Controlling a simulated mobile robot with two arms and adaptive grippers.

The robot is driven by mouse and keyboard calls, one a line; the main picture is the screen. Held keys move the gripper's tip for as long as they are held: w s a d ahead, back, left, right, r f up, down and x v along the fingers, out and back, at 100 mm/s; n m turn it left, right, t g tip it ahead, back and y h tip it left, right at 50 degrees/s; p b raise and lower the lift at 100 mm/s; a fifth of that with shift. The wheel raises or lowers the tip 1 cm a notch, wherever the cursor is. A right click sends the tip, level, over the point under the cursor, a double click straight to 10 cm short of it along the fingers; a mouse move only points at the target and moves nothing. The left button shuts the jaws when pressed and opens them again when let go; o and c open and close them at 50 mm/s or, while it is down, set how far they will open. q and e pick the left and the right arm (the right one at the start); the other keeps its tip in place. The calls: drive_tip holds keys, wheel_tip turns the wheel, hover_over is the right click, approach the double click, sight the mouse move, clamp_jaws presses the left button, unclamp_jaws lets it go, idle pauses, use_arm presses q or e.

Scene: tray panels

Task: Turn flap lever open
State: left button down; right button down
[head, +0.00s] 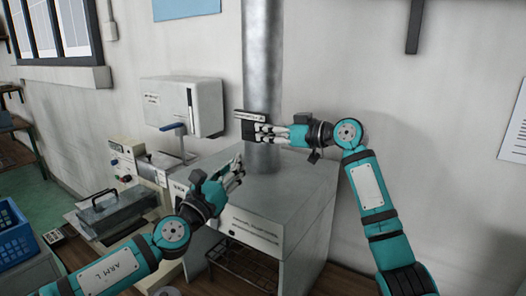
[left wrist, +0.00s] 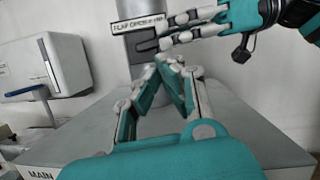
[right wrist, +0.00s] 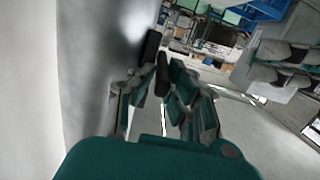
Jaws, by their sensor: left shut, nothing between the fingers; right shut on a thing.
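The flap lever is a dark handle (right wrist: 163,75) on the side of the grey vertical pipe (head: 262,55), below a small plate marked "FLAP OPEN" (left wrist: 138,24). My right gripper (head: 260,132) reaches in from the right and is shut on the lever. In the right wrist view (right wrist: 160,85) the handle stands between its fingers. The fingers hide part of the lever, so its exact angle is hard to tell. My left gripper (head: 238,170) is shut and empty, in front of the pipe and lower than the lever. Its fingertips meet in the left wrist view (left wrist: 172,68).
The pipe rises from a grey cabinet (head: 285,185). A white wall box (head: 185,105) with a blue-handled lever (head: 175,127) is left of it. A lidded metal tray (head: 115,212) and a blue crate (head: 14,235) are at lower left.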

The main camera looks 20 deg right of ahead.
use_arm(q)
drive_tip(key=shift+s+d+f+m+g, duration=0.3)
drive_tip(key=shift+s+d+f+g, duration=0.1)
drive_tip(key=shift+s+d+f, duration=0.15)
use_arm(e)
drive_tip(key=shift+d+r, duration=0.1)
use_arm(q)
drive_tip(key=shift+d+f, duration=0.15)
drive_tip(key=shift+d, duration=0.15)
drive_tip(key=x, duration=0.9)
drive_tip(key=shift+w+d, duration=0.1)
drive_tip(key=shift+d, duration=0.05)
